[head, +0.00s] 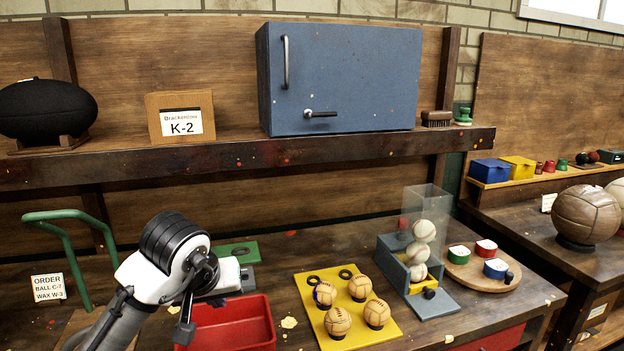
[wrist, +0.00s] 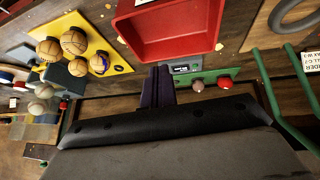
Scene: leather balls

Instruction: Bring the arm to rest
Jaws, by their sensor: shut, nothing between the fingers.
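My arm (head: 165,262) reaches in from the lower left of the head view, bent above the bench beside the red tray (head: 228,325). In the wrist view my gripper (wrist: 158,82) shows as dark fingers held together, with nothing between them. The fingers point toward the red tray, which also shows in the wrist view (wrist: 122,30), and toward a green-based device (wrist: 206,75) with a small display. I cannot tell the exact gap between the fingertips and these things.
A yellow board (head: 352,318) carries several brown leather balls. A clear-fronted dispenser (head: 405,262) holds white balls. A green tube frame (head: 68,240) stands at left. A shelf (head: 250,152) with a blue cabinet (head: 345,80) crosses above the bench.

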